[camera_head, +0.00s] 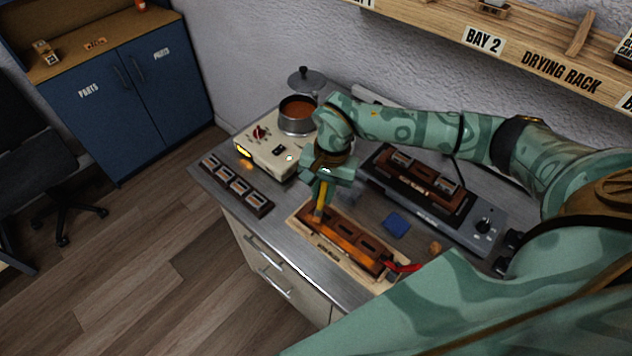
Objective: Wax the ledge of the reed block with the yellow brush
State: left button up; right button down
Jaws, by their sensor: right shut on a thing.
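My right gripper (325,188) is shut on the yellow brush (320,207) and holds it pointing down. The brush's lower end meets the left end of the reed block (372,245), or is just over it; I cannot tell whether it touches. The reed block is long and brown with dark openings and a brighter orange-brown strip along its near side. It lies in a pale wooden holder (328,248). A pot of brown wax-like liquid (298,110) stands on a cream heater. My left gripper is not in view.
A red-handled object (402,267) lies at the block's right end. A blue block (396,225) and a small orange lump (435,247) are to the right. A grey device with another brown block (420,185) is behind. A dark strip of parts (237,186) lies left.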

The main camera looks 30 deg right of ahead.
jog(key=shift+s, duration=0.15)
jog(key=shift+s+d+f+p, duration=0.1)
jog(key=shift+s+d+p, duration=0.25)
jog(key=shift+s, duration=0.45)
jog(key=shift+s+d+f+p, duration=0.1)
jog(key=shift+s+d+p, duration=0.2)
jog(key=shift+s, duration=0.45)
jog(key=shift+a, duration=0.1)
jog(key=shift+s+r, duration=0.1)
jog(key=shift+s, duration=0.05)
jog(key=s, duration=0.1)
jog(key=s+d+p, duration=0.1)
jog(key=s, duration=0.1)
jog(key=shift+d+r+p, duration=0.1)
jog(key=shift+p, duration=0.2)
jog(key=shift+w, duration=0.1)
